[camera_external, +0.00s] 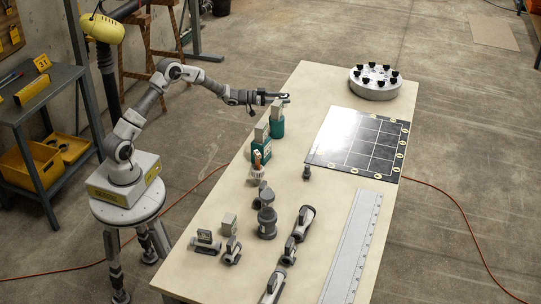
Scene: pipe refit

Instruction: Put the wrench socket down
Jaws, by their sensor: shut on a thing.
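My gripper (284,98) is at the end of my outstretched arm, over the far left part of the long table (230,190). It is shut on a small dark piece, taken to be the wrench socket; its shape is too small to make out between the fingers. The gripper is above or close behind a grey-topped teal item (277,127); I cannot tell the exact gap.
A second teal item (262,151) stands nearby. A small dark upright part (306,173) is at mid-table. Grey pipe fittings (267,222) crowd the near half. A marked black board (340,160), a long ruler (352,245) and a round knobbed disc (375,90) lie right. Bare tabletop shows around them.

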